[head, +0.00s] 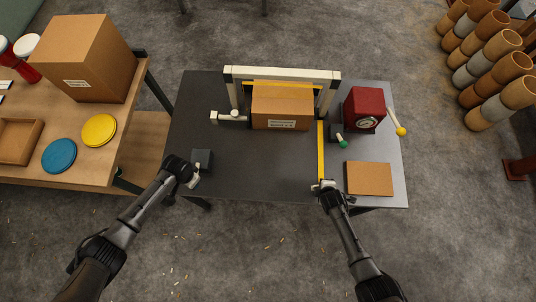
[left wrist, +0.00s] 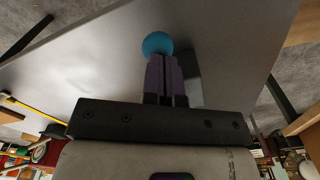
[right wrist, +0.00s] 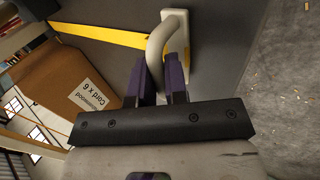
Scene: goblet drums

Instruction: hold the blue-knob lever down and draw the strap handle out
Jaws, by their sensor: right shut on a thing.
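The blue knob (left wrist: 157,43) of the lever shows in the left wrist view, right at the tips of my left gripper (left wrist: 160,58). Its fingers are together; I cannot tell whether they touch the knob or only overlap it. In the head view my left gripper (head: 192,180) is by a dark block (head: 203,158) at the table's left front and hides the knob. My right gripper (right wrist: 163,75) is shut on the pale strap handle (right wrist: 157,45). The yellow strap (head: 321,150) runs straight from the frame to the handle near the table's front edge.
A carton (head: 282,108) stands under a white frame (head: 282,73). A red box with a gauge (head: 365,108), a green-knob lever (head: 342,143), a yellow-knob lever (head: 400,131) and a flat brown box (head: 369,178) are at the right. The table's middle left is clear.

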